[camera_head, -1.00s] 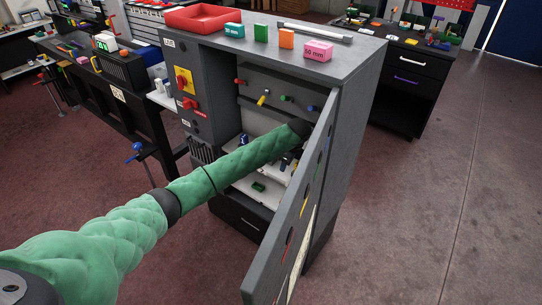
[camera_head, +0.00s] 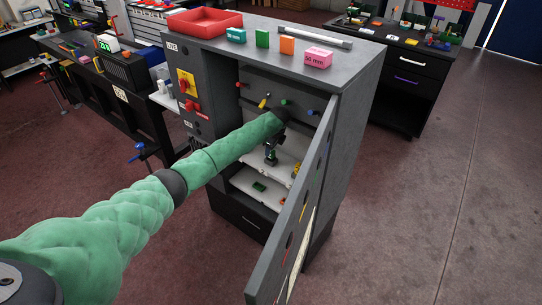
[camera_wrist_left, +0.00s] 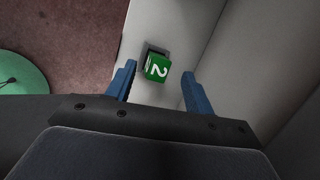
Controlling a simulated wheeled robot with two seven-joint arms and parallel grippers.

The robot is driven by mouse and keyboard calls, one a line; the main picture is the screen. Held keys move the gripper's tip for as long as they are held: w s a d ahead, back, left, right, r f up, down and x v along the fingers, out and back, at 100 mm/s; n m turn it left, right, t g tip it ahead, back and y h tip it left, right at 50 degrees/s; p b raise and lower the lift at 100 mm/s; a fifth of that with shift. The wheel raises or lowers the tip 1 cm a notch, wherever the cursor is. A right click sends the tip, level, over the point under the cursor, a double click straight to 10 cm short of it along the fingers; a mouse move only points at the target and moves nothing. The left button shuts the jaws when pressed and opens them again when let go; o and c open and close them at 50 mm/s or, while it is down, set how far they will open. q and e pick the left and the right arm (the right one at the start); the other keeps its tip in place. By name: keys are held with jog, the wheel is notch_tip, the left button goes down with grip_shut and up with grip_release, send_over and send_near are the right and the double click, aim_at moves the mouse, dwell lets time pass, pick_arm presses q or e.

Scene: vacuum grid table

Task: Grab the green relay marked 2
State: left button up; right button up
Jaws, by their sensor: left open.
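The green relay (camera_wrist_left: 157,68) with a white 2 on its top shows in the left wrist view, on a grey base on a pale shelf. My left gripper (camera_wrist_left: 159,76) is open, with one blue finger to each side of the relay's line. The relay appears beyond or level with the fingertips, and I see no contact. In the head view my left arm reaches into the open cabinet, and the left gripper (camera_head: 270,157) is small and dark over the upper white shelf. I cannot make out the relay's mark there. My right gripper is not in view.
The grey cabinet's open door (camera_head: 293,220) stands close on the right of my arm. A lower shelf holds a green piece (camera_head: 259,186). Coloured knobs line the back panel. A red tray (camera_head: 203,21) and several coloured blocks stand on the cabinet top.

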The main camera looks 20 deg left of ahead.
aim_at(271, 156)
pick_arm(q)
jog(key=shift+x, duration=1.2)
jog(key=shift+s+d, duration=0.1)
jog(key=shift+s, duration=0.1)
jog(key=c, duration=1.1)
